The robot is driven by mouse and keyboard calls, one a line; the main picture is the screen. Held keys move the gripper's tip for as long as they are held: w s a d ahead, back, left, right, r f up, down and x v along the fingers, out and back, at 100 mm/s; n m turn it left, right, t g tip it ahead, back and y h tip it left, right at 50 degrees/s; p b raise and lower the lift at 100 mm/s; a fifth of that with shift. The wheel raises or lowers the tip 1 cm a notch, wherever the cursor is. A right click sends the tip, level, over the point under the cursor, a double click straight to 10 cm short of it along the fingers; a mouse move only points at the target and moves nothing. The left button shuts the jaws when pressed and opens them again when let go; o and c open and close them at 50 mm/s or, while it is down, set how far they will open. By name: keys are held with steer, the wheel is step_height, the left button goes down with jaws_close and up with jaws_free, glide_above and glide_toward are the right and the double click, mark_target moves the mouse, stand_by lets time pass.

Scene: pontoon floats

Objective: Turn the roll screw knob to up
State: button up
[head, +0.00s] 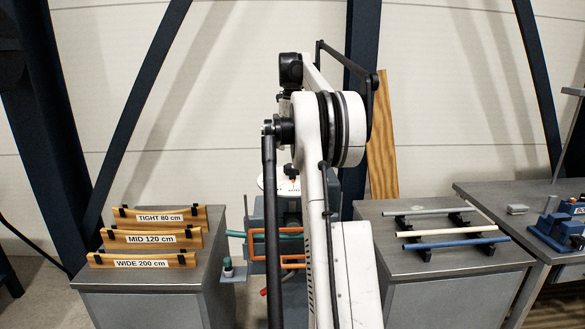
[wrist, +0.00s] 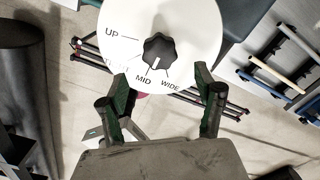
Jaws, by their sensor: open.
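The roll screw knob (wrist: 158,52) is a black lobed knob at the middle of a white round dial (wrist: 190,22) in the wrist view. The dial reads UP at the left, MID at the bottom and WIDE at the lower right; a label between UP and MID is too faint to read surely. A pale mark on the knob points down, roughly toward MID. My gripper (wrist: 162,84) is open, its green-padded fingers apart on either side, below the knob in the picture and apart from it. In the head view the dial (head: 266,184) is partly hidden behind my arm.
A machine with an orange frame (head: 258,246) stands behind my arm. Wooden gauges (head: 150,238) marked TIGHT, MID and WIDE stand on the left cabinet. Several rods (head: 455,242) lie on racks on the right cabinet. A bench with a blue device (head: 562,228) is far right.

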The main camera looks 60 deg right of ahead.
step_height(320, 180, down, 10)
steer(key=shift+r+p, duration=0.2)
steer(key=shift+p, duration=0.55)
steer(key=c, duration=1.2)
steer(key=shift+o, duration=0.2)
steer(key=shift+n, duration=0.4)
